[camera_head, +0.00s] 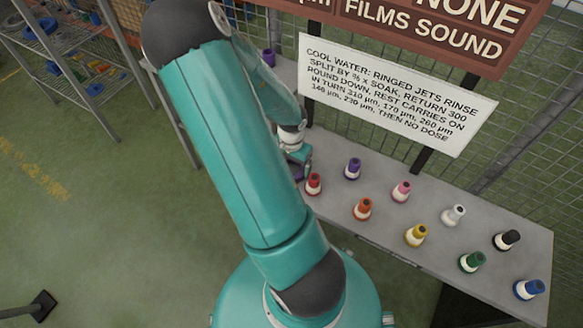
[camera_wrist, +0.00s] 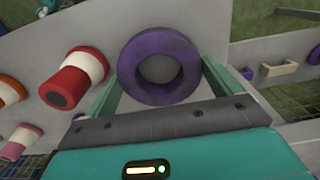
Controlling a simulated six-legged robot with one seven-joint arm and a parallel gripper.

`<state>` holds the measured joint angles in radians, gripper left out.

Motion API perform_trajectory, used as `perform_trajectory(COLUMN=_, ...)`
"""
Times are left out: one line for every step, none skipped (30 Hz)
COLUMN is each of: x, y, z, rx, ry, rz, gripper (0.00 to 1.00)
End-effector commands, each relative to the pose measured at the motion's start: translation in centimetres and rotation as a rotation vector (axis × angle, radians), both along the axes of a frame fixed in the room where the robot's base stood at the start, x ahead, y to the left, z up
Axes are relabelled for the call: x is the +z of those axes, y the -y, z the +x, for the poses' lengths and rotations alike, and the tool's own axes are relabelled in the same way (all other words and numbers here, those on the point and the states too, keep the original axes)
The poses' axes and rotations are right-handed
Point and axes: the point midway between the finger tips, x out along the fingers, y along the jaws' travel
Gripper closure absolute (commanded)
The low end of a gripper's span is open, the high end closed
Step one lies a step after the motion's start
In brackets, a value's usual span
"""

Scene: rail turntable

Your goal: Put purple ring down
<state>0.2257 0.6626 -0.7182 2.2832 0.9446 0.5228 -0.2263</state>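The purple ring (camera_wrist: 124,68) is in the wrist view, between the two green fingers of my gripper (camera_wrist: 162,82). The fingers lie against its left and right sides, and grey shows through its hole. In the head view, my gripper (camera_head: 301,157) is at the left end of the grey table, mostly hidden behind my arm. A bit of purple (camera_head: 297,172) shows just below it. I cannot tell whether the ring touches the table.
A red-and-white bottle (camera_head: 313,184) stands close to my gripper, and it also shows in the wrist view (camera_wrist: 75,78). A purple-topped bottle (camera_head: 352,169) and several other coloured bottles stand along the table (camera_head: 390,240). A sign (camera_head: 392,95) and mesh fence are behind. A shelf (camera_head: 70,50) stands at left.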

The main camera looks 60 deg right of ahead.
Motion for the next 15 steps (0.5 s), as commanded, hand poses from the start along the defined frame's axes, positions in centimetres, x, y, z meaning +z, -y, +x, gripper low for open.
perform_trajectory(x=0.01, y=-0.01, z=0.01, rx=0.0, ry=0.0, rz=0.0, gripper=0.2)
perform_trajectory(x=0.02, y=0.0, z=0.02, rx=0.0, ry=0.0, rz=0.0, gripper=0.26)
perform_trajectory(x=0.02, y=0.0, z=0.02, rx=0.0, ry=0.0, rz=0.0, gripper=0.33)
perform_trajectory(x=0.02, y=0.0, z=0.02, rx=0.0, ry=0.0, rz=0.0, gripper=0.39)
perform_trajectory(x=0.02, y=0.0, z=0.02, rx=0.0, ry=0.0, rz=0.0, gripper=0.44)
perform_trajectory(x=0.05, y=0.02, z=0.03, rx=0.0, ry=0.001, rz=-0.001, gripper=0.49)
perform_trajectory(x=0.05, y=0.02, z=0.04, rx=0.0, ry=0.001, rz=0.0, gripper=0.49)
perform_trajectory(x=0.05, y=0.02, z=0.03, rx=0.0, ry=0.001, rz=-0.001, gripper=0.49)
perform_trajectory(x=0.05, y=0.02, z=0.04, rx=0.0, ry=0.001, rz=0.0, gripper=0.49)
perform_trajectory(x=0.05, y=0.02, z=0.04, rx=0.0, ry=0.001, rz=-0.001, gripper=0.49)
perform_trajectory(x=0.06, y=0.02, z=0.04, rx=0.0, ry=0.001, rz=-0.001, gripper=0.49)
perform_trajectory(x=0.1, y=0.02, z=0.05, rx=0.0, ry=0.001, rz=-0.001, gripper=0.49)
perform_trajectory(x=0.16, y=0.02, z=0.05, rx=0.0, ry=0.001, rz=-0.001, gripper=0.49)
perform_trajectory(x=0.25, y=0.01, z=0.07, rx=0.0, ry=0.001, rz=-0.001, gripper=0.49)
perform_trajectory(x=0.41, y=0.01, z=0.1, rx=0.0, ry=0.002, rz=-0.001, gripper=0.49)
